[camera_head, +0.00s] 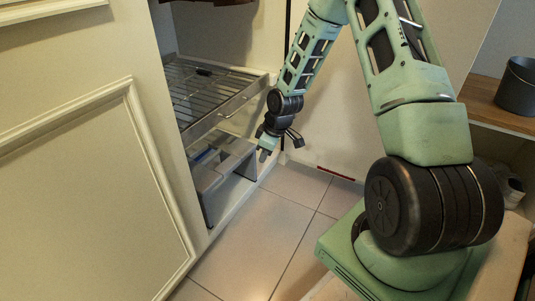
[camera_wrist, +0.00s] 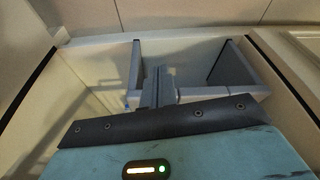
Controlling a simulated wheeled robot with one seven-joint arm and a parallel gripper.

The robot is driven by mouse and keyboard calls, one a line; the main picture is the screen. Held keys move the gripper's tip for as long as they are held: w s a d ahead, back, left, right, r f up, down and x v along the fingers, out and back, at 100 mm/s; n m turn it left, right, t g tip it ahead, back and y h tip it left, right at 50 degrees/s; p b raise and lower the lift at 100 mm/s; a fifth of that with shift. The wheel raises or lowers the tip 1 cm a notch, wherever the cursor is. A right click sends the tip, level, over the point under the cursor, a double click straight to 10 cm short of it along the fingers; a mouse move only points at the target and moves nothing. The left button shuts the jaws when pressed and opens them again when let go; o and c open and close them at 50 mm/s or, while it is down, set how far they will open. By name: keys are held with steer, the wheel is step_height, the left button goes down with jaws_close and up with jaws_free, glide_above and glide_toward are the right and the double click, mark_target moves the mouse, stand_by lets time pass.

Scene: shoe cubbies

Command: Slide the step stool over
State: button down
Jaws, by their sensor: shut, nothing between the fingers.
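A grey box-like piece with upright side panels, which looks like the step stool (camera_head: 212,181), sits low inside the open cabinet, below a wire rack. In the wrist view the grey piece (camera_wrist: 235,68) shows two side panels with an open space between them. My gripper (camera_head: 263,156) is at the cabinet opening, near the right end of the grey piece, pointing down. In the wrist view my gripper (camera_wrist: 159,80) is shut and empty, with its fingers in front of the grey piece by its left panel. I cannot tell whether they touch it.
A pull-out wire rack (camera_head: 215,92) stands above the grey piece. A large cream door panel (camera_head: 85,190) is at the left. Tiled floor (camera_head: 255,225) is clear in front of the cabinet. A wooden shelf with a dark pot (camera_head: 517,88) is at the right.

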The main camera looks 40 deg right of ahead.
mark_target(240, 154)
steer(key=shift+w+a+f+b, duration=0.4)
steer(key=shift+w+f+b, duration=0.1)
steer(key=shift+w+b, duration=0.2)
steer(key=shift+w+a+f+b, duration=0.45)
steer(key=shift+w+b, duration=0.2)
steer(key=shift+w, duration=0.1)
steer(key=shift+w+a+f+b, duration=0.4)
steer(key=shift+w+f+b, duration=0.1)
steer(key=shift+w+b, duration=0.2)
steer(key=w+a+p, duration=0.1)
steer(key=w+p, duration=0.1)
steer(key=shift+w+a+r, duration=0.2)
steer(key=shift+w+a, duration=0.15)
steer(key=shift+w+a+f, duration=0.1)
steer(key=shift+w+f, duration=0.05)
steer(key=shift+w, duration=0.1)
